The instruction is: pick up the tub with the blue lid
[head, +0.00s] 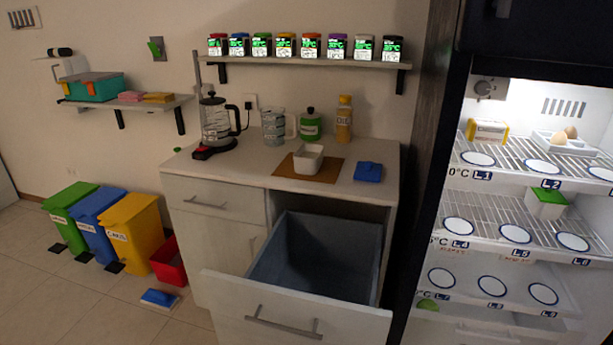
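No tub with a blue lid fitted on it shows clearly. An open white tub (308,158) stands on a brown mat (283,170) on the counter. A flat blue piece (368,172) that looks like a lid lies on the counter to its right, apart from it. A low blue-topped thing with a white edge (159,298) lies on the floor by the red bin; I cannot tell what it is. A white tub with a green lid (545,203) sits on the fridge's middle shelf. Neither of my grippers is in view.
A drawer (280,325) stands pulled out below the counter (235,168). The lit fridge (500,210) is open at right. A coffee press (214,122), jug (273,126), green jar (310,126) and oil bottle (344,120) line the counter's back. Coloured bins (130,230) stand at left.

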